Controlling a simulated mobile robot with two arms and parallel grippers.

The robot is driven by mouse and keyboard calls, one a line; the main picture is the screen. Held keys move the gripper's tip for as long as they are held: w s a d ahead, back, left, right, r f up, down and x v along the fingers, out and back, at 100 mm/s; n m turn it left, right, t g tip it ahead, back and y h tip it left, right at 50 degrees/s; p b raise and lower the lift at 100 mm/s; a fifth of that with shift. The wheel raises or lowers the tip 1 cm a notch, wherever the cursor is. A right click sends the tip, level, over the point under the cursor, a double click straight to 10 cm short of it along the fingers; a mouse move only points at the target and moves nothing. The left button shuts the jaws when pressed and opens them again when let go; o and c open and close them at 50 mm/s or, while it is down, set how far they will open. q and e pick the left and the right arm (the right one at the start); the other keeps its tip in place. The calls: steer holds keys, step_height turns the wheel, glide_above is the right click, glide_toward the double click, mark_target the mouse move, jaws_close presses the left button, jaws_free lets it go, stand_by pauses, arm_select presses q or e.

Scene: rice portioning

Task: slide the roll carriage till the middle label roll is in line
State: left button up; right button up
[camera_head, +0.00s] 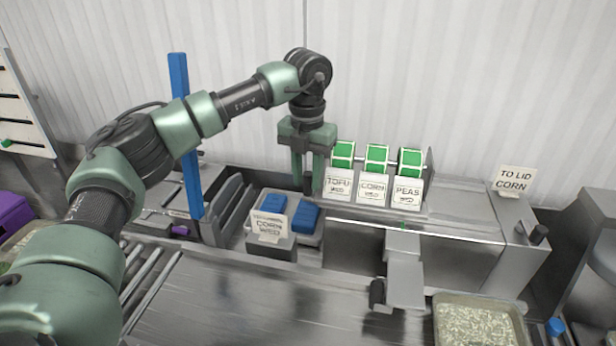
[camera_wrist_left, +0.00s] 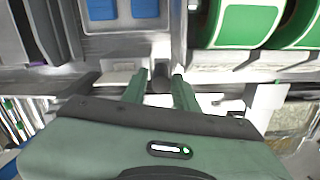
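Three green-and-white label rolls stand on the roll carriage (camera_head: 435,208) in the head view: the left roll (camera_head: 343,153) behind a TOFU card, the middle roll (camera_head: 376,158) behind a CORN card, the right roll (camera_head: 410,162) behind a PEAS card. My left gripper (camera_head: 308,190) points down at the carriage's left end. Its fingers stand apart on either side of a dark knob (camera_wrist_left: 160,76), with small gaps visible in the left wrist view. In the head view the right roll looks nearest the line of the grey label head (camera_head: 404,245). My right gripper is out of view.
Blue packs (camera_head: 306,215) sit in a grey holder behind a CORN WED card (camera_head: 269,227), left of the carriage. A TO LID CORN sign (camera_head: 514,181) stands at right. A tray of rice (camera_head: 478,320) is at front right. A blue upright bar (camera_head: 186,135) stands behind my left arm.

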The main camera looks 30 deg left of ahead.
arm_select(q)
steer(key=shift+w+f, duration=0.25)
steer(key=shift+f, duration=0.75)
steer(key=shift+s, duration=0.1)
jaws_close()
steer(key=shift+r, duration=0.1)
stand_by(0.5)
